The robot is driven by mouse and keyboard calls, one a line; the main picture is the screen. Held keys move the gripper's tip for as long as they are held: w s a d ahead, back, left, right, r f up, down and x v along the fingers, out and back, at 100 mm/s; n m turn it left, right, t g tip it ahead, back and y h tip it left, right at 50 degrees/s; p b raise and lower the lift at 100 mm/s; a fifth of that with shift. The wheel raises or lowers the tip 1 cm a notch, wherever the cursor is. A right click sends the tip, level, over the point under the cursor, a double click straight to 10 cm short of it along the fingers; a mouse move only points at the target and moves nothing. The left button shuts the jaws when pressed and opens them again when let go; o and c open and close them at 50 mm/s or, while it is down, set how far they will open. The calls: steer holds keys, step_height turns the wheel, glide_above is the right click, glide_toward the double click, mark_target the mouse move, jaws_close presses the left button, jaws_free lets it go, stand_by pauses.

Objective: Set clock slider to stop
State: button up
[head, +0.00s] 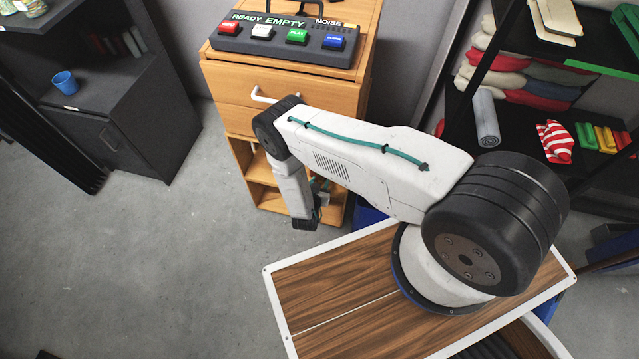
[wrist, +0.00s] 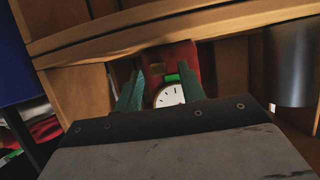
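A clock with a round white face and dark marks (wrist: 169,96) shows in the wrist view, partly hidden by the body of my gripper. Behind and above it is a red upright part (wrist: 180,57) with a small green piece (wrist: 172,77) just over the face. I cannot tell which part is the slider or where it is set. My gripper (wrist: 161,70) has two green fingers, standing apart to the left and right of the clock with nothing clearly pinched between them. I cannot tell whether they touch it. In the head view, the clock is hidden and my arm reaches down beside the wooden cabinet (head: 232,84).
A wooden board edge (wrist: 140,25) runs just above the fingers. A dark grey cylinder (wrist: 290,65) is close on the right. A panel with coloured buttons (head: 283,36) stands on the cabinet, above a drawer with a white handle (head: 270,98). Grey floor (head: 130,260) lies open at left.

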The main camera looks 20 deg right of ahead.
jaws_close()
steer(key=shift+w+a, duration=0.75)
steer(key=shift+a, duration=0.35)
jaws_free()
steer(key=v, duration=0.7)
steer(key=shift+s+a, duration=0.15)
steer(key=shift+s, duration=0.2)
